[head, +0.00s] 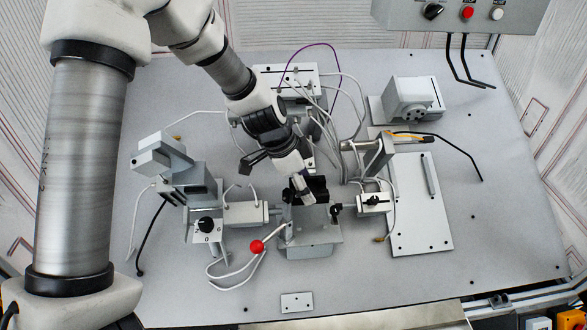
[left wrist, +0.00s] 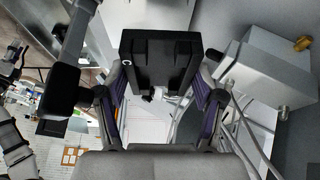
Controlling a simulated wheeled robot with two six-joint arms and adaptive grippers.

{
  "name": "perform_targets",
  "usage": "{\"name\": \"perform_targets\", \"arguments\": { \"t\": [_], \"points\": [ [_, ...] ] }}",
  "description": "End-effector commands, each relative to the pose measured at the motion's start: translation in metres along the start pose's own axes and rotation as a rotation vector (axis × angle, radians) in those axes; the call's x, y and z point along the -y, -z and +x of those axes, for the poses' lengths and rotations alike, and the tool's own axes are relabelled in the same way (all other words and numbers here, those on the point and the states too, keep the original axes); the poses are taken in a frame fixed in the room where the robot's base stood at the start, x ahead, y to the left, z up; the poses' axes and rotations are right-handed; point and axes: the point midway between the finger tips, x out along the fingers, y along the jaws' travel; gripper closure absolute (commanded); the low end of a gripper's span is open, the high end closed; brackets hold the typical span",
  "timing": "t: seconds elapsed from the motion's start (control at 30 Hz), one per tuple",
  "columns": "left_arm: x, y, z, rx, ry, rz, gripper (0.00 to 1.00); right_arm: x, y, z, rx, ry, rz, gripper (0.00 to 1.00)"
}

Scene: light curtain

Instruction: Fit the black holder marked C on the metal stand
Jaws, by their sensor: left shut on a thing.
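The black holder (left wrist: 160,48) fills the upper middle of the left wrist view, with a white C on its left edge. My left gripper (left wrist: 160,84) is shut on it, one finger on each side. In the head view the left gripper (head: 301,185) reaches down at the middle of the table, and the black holder (head: 319,187) shows partly behind it. The grey metal stand (head: 313,240) is just in front of and below the holder. The gripper hides part of both, so I cannot tell whether they touch. My right gripper is not in view.
Grey fixtures with knobs flank the stand on the left (head: 207,225) and right (head: 373,203). A red ball (head: 257,247) and loose white cables lie at its front left. A flat plate (head: 420,205) lies at right. A control box (head: 465,15) hangs at upper right.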

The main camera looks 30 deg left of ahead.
Motion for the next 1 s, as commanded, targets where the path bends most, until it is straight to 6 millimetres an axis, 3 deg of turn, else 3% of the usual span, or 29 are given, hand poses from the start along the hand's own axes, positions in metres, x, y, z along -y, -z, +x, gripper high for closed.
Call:
{"name": "perform_targets", "arguments": {
  "t": [0.47, 1.0],
  "points": [
    [0.0, -0.01, 0.023, 0.001, -0.001, -0.001, 0.71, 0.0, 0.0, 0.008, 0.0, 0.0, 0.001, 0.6],
    [0.0, -0.027, 0.065, 0.0, -0.001, 0.0, 0.71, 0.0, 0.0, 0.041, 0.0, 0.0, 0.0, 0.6]
  ]
}}
